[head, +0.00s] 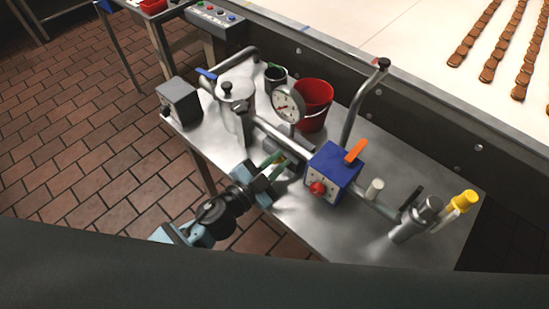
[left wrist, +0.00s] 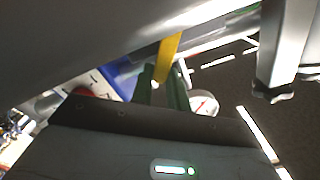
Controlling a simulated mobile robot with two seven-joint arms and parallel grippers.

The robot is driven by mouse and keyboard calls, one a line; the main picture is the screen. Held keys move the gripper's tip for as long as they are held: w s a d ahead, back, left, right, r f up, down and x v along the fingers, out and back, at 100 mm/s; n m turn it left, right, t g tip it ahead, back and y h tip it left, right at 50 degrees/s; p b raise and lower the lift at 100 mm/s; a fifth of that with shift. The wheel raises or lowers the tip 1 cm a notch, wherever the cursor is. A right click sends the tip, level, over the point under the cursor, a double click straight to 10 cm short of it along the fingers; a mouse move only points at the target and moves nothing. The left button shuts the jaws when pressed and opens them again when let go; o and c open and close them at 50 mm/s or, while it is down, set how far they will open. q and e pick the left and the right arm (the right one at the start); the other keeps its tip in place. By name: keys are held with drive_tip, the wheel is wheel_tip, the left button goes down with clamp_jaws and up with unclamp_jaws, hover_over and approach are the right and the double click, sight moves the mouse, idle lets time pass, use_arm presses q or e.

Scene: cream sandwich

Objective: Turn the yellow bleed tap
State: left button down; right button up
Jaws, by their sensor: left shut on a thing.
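The yellow bleed tap (left wrist: 168,55) shows in the left wrist view as a flat yellow lever under a grey pipe, its end between two green fingers. In the head view it is mostly hidden by my left gripper (head: 277,160), which is beside the pipe (head: 262,127) between the gauge and the blue box. In the left wrist view my left gripper (left wrist: 163,88) is shut on the lever. My right gripper is not in view.
A blue box (head: 332,172) with a red knob and orange lever stands right of my gripper. A round gauge (head: 288,104), red bucket (head: 314,104) and steel canister (head: 235,95) stand behind it. A yellow-capped part (head: 465,200) is at the steel table's right end.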

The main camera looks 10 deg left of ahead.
use_arm(q)
drive_tip(key=shift+d+f+m, duration=0.1)
drive_tip(key=shift+m, duration=0.2)
drive_tip(key=c, duration=1.4)
unclamp_jaws()
drive_tip(key=shift+o, duration=0.2)
drive_tip(key=shift+s, duration=0.1)
drive_tip(key=v, duration=0.6)
drive_tip(key=shift+s+a+f+b, duration=0.1)
drive_tip(key=shift+s+a+b, duration=0.15)
drive_tip(key=shift+b, duration=0.1)
drive_tip(key=shift+s+a, duration=0.3)
drive_tip(key=shift+s, duration=0.15)
